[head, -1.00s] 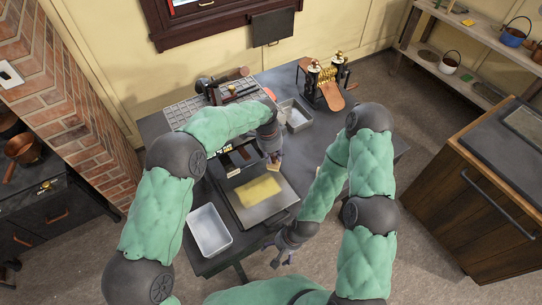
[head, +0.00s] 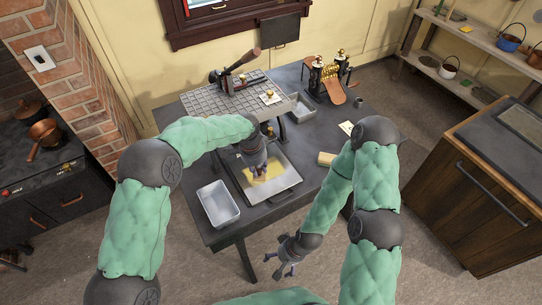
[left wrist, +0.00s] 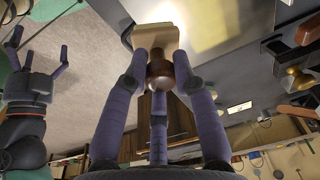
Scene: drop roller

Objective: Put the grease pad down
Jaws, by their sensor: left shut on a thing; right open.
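My left gripper (head: 258,174) is shut on the grease pad, a pale wooden block (left wrist: 156,37) with a round brown knob (left wrist: 160,72). The fingers close around the knob in the left wrist view. In the head view the pad is mostly hidden under the fingers, over the yellow sheet (head: 276,183) in a shallow metal tray (head: 287,191). I cannot tell whether the pad touches the sheet. My right gripper (head: 279,271) is open and empty, in front of the table's near edge; it also shows in the left wrist view (left wrist: 38,60).
A deep metal pan (head: 217,204) stands left of the tray. A small wooden block (head: 326,159) lies to the right. At the back are a grid rack (head: 222,98), a small metal tin (head: 299,109) and a brass roller machine (head: 330,73). The table's right side is fairly clear.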

